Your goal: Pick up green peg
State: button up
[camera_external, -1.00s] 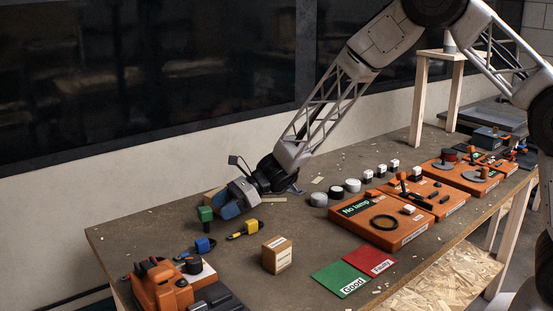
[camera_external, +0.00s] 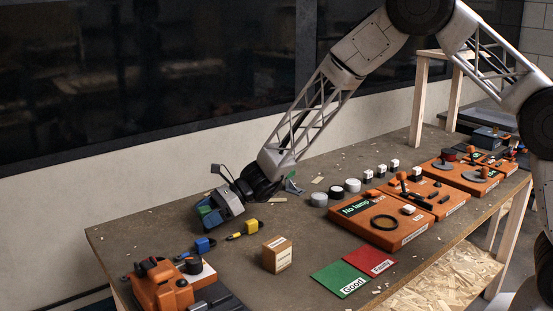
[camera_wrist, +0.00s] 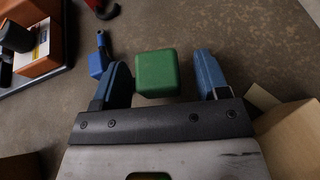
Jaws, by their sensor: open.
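The green peg (camera_wrist: 157,73) shows in the wrist view between the two blue fingers of my gripper (camera_wrist: 163,76). Clear gaps lie on both sides of it, so the fingers do not appear to touch it. The gripper is open and empty. In the external view my gripper (camera_external: 215,212) is low over the far left part of the table and hides most of the peg there.
A blue peg (camera_external: 204,245) and a yellow peg (camera_external: 251,226) lie close by. A small cardboard box (camera_external: 277,254) stands to the front right. An orange machine (camera_external: 163,290) stands at the front left. In the wrist view a cardboard box (camera_wrist: 293,140) is right of my gripper.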

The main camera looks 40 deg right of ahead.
aim_at(204, 209)
jog(key=shift+a, duration=0.2)
jog(key=shift+c, duration=0.5)
jog(key=c, duration=0.9)
jog(key=shift+c, duration=0.2)
jog(key=shift+r, duration=0.8)
notch_tip(204, 209, up, 2)
jog(key=shift+r, duration=0.1)
jog(key=s+d+r, duration=0.1)
jog(key=s+d, duration=0.7)
jog(key=s, duration=0.5)
jog(key=shift+s, duration=0.4)
